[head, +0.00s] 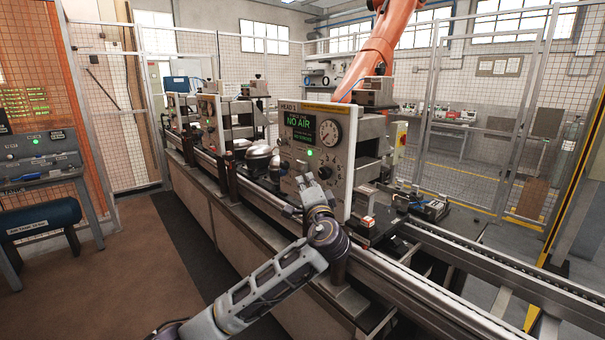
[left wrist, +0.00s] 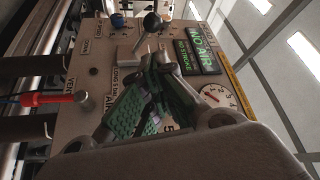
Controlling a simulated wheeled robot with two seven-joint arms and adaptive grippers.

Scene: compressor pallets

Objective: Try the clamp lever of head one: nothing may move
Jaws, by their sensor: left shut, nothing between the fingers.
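The head one unit (head: 296,165) stands on the rail line. Its panel carries a "HEAD 1" label, a dark display (head: 300,124) with green "NO AIR" text, and a round dial gauge (head: 330,132). My left gripper (head: 316,174) is in front of the lower panel. In the left wrist view its fingers (left wrist: 150,52) are shut and empty, with the tips close to a lever with a black ball knob (left wrist: 152,21). I cannot tell whether they touch it. A red-handled lever (left wrist: 45,98) lies to the left, beside a "VENT" label. My right gripper is not in view.
More head units (head: 210,115) stand farther along the line to the left. An orange robot arm (head: 385,40) is behind head one. Mesh fencing (head: 480,120) encloses the cell. A bench with a control panel (head: 40,160) stands at the left; the brown floor (head: 130,250) between is clear.

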